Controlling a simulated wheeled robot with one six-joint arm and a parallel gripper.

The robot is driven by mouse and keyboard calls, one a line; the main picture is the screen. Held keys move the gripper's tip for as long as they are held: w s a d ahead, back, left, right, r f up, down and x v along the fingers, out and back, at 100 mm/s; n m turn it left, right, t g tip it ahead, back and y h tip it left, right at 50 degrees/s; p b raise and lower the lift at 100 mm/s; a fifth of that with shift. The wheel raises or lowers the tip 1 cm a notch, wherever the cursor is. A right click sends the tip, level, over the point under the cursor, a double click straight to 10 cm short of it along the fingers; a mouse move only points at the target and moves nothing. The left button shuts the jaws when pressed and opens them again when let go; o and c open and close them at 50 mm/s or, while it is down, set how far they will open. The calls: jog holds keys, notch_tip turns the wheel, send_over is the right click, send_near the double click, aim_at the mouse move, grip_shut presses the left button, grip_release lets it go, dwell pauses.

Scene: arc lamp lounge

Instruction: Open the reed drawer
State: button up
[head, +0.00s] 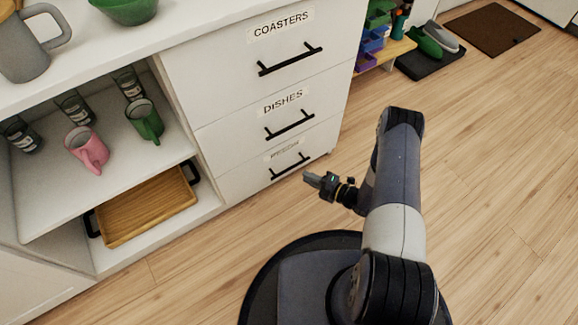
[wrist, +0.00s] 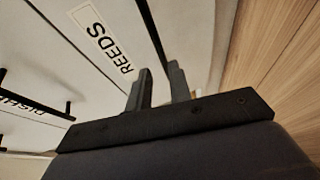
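The reed drawer (head: 240,178) is the bottom one of three white drawers and sits shut, flush with the cabinet front. Its black bar handle (head: 290,167) shows in the head view, and its label is hard to read there. In the wrist view the REEDS label (wrist: 102,33) is clear, and the dark handle bar (wrist: 152,28) runs down towards the gap between my fingertips. My gripper (head: 309,179) is just in front of the drawer near the handle's right end. Its two fingers (wrist: 161,75) stand apart. Whether they touch the bar, I cannot tell.
The COASTERS drawer (head: 215,85) and DISHES drawer (head: 225,136) above are shut. Left is an open shelf with a pink mug (head: 84,146), a green mug (head: 146,118) and a wooden tray (head: 140,208). The wooden floor (head: 500,150) at right is clear.

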aim_at(289, 169)
jog(key=b+x, duration=0.2)
jog(key=x, duration=0.7)
jog(key=shift+b, duration=0.3)
grip_shut()
